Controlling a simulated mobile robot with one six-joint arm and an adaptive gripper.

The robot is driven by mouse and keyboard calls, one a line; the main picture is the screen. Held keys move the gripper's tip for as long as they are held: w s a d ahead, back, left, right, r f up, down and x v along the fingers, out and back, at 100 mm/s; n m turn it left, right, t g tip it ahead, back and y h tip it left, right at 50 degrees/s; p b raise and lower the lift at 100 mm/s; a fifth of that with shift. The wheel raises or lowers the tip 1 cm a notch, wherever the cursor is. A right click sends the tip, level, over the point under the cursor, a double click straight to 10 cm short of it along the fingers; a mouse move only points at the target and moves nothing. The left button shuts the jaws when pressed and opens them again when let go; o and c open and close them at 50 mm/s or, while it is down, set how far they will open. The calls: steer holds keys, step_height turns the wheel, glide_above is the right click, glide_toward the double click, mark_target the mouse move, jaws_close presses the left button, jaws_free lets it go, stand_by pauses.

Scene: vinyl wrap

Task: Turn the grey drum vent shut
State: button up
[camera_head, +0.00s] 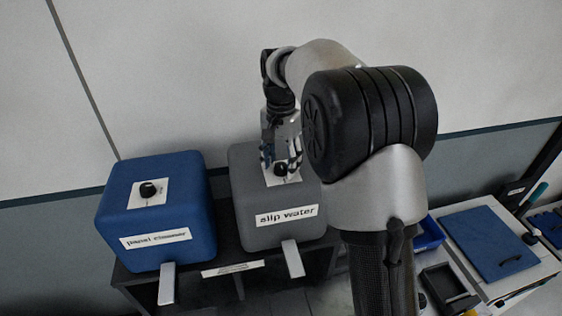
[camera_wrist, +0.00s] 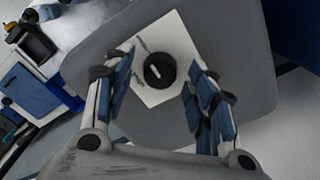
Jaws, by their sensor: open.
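The grey drum (camera_head: 272,232) carries a label reading "slip water" and stands beside the blue drum. Its vent is a black round knob (camera_head: 281,170) on a white square plate on the drum's top. In the wrist view the vent knob (camera_wrist: 159,71) has a white pointer line, tilted, and the white plate (camera_wrist: 178,35) has a small dark mark at its upper left. My gripper (camera_head: 281,160) is over the drum's top, pointing down at the knob. In the wrist view the open blue-padded fingers (camera_wrist: 158,95) stand on both sides of the knob, apart from it.
A blue drum (camera_head: 155,235) labelled "panel cleaner", with its own black knob (camera_head: 148,189), stands to the left on the same dark stand. The wall is close behind. At right are a white table with a blue board (camera_head: 487,242) and a blue bin (camera_head: 428,233).

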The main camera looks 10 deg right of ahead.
steer(key=c, duration=1.1)
